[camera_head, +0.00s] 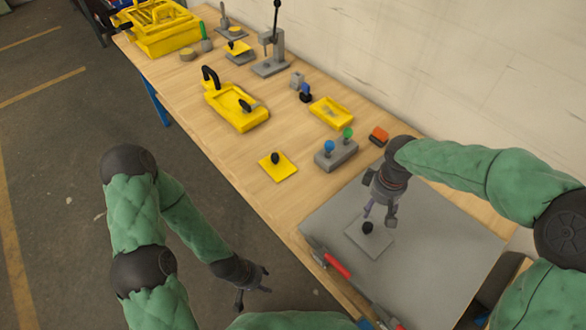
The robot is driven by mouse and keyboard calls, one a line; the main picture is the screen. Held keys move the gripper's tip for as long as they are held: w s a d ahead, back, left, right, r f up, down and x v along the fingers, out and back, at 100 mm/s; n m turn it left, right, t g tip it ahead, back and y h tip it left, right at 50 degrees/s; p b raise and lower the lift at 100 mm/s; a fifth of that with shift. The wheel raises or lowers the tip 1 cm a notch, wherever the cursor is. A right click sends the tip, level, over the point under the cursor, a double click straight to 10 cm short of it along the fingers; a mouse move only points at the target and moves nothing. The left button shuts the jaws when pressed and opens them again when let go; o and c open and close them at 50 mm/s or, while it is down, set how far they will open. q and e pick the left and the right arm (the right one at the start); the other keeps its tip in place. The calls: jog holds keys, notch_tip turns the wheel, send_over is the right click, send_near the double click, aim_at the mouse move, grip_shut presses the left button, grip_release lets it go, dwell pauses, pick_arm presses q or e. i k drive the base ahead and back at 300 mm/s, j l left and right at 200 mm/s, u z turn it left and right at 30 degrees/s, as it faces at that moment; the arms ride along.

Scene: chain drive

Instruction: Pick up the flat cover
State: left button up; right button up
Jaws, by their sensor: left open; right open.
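Two flat square plates with black knobs could be the flat cover. A grey one (381,244) lies on the grey mat, its black knob (367,228) upright. A yellow one (283,174) lies on the bare wood left of the mat. My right gripper (380,216) is open and points down just above the grey plate, its fingers close to the knob. I cannot tell whether they touch it. My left gripper (256,288) is open and empty, off the front edge of the table.
The grey mat (450,255) covers the near right of the wooden table (215,125). A grey block with blue and green knobs (338,155) stands behind it, beside an orange block (378,136). Red-handled tools (337,265) lie at the mat's front edge. Yellow fixtures (237,106) stand further back.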

aim_at(277, 166)
jog(key=i+j+u, duration=0.6)
jog(key=i, duration=0.35)
